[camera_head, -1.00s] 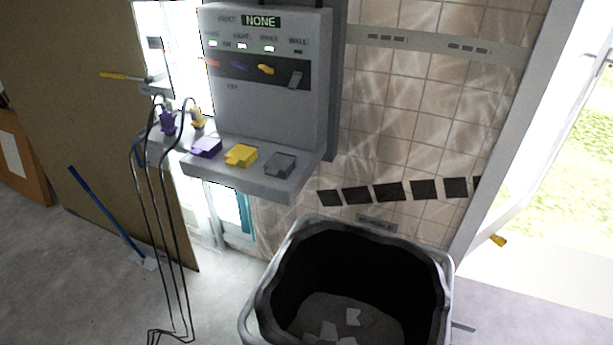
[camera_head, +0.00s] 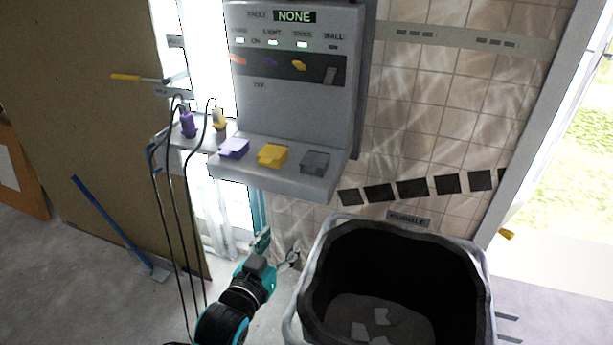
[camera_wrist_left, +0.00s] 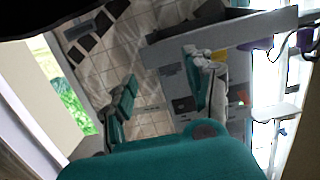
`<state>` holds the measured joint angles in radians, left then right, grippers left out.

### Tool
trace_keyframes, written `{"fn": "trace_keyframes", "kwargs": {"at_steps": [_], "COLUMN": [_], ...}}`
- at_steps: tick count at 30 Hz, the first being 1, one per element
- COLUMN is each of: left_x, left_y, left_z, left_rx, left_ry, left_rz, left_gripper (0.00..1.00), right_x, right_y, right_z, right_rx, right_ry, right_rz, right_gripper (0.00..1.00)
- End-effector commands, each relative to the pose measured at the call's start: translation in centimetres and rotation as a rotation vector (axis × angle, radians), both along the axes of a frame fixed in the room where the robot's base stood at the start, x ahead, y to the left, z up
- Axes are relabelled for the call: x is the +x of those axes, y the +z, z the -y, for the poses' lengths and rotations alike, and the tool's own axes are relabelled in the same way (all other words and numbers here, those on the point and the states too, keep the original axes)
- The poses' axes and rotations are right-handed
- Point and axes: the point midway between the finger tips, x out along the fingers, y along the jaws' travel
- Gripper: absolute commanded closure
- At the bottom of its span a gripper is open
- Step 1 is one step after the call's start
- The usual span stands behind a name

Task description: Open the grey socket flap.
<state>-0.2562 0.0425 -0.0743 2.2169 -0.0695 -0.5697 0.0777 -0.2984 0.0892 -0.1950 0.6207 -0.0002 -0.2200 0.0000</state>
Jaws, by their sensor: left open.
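The grey socket flap (camera_head: 315,162) lies on the right end of the panel's shelf (camera_head: 270,183) in the head view and looks shut. A purple flap (camera_head: 234,148) and a yellow flap (camera_head: 272,155) sit to its left. My left gripper (camera_head: 278,249) is open and empty, below the shelf and apart from it, left of the bin. In the left wrist view its two fingers (camera_wrist_left: 165,90) stand apart, with the grey panel tilted behind them. I cannot make out the grey flap clearly there. My right gripper is in neither view.
A bin (camera_head: 312,270) with a black lining and some rubble stands below the shelf. Purple and yellow plugs with hanging black cables (camera_head: 170,220) are left of the panel. A blue-handled tool (camera_head: 112,220) leans at the left. The tiled wall (camera_head: 430,120) is behind.

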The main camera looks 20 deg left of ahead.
Motion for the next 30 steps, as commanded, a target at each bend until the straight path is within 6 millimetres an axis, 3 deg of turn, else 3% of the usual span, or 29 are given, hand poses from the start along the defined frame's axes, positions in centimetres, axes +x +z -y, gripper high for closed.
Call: {"fn": "trace_keyframes", "kwargs": {"at_steps": [1,3,6,11,17,30], "left_x": [0.6,1.0,1.5,3.7,8.1,16.7], "left_y": [2.2,4.2,5.4,5.6,5.5,5.3], "left_z": [-0.1,-0.2,-0.3,-0.2,0.0,0.3], "left_rx": [-0.007,-0.014,-0.017,-0.017,-0.018,-0.017], "left_ry": [0.004,0.007,0.008,0.008,0.007,0.006], "left_rz": [0.075,0.142,0.184,0.187,0.183,0.18], "left_gripper": [0.46,0.46,0.46,0.46,0.46,0.46], "right_x": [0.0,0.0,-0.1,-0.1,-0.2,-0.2], "right_y": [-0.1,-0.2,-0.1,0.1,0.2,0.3], "right_z": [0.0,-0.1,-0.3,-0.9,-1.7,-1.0], "right_rx": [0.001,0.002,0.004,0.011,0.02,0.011], "right_ry": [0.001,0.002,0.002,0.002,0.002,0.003], "right_rz": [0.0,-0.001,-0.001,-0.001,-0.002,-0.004], "right_gripper": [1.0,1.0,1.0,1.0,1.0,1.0]}}
